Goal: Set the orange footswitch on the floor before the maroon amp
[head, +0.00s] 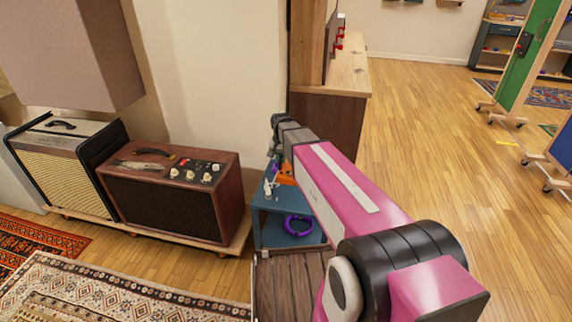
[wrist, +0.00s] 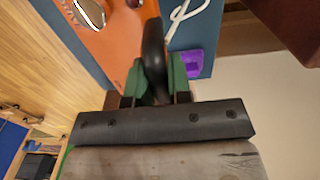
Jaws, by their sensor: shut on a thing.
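The orange footswitch (wrist: 118,40), with round silver buttons, fills the upper part of the wrist view. A small orange part of it (head: 287,174) shows in the head view below my wrist. My gripper (wrist: 157,84) has green fingertips closed on a black curved part at the footswitch's edge; in the head view the fingers are mostly hidden. The footswitch is at the blue stand (head: 268,222); I cannot tell whether it touches the top. The maroon amp (head: 175,195), with white knobs on top, stands on a low wooden platform left of the stand.
A purple ring (head: 299,225) and a white item (head: 268,188) are at the blue stand. A cream amp (head: 65,165) stands left of the maroon one. A patterned rug (head: 110,290) lies in front, with a bare wood floor strip (head: 200,272) between. A wooden cabinet (head: 335,120) stands behind.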

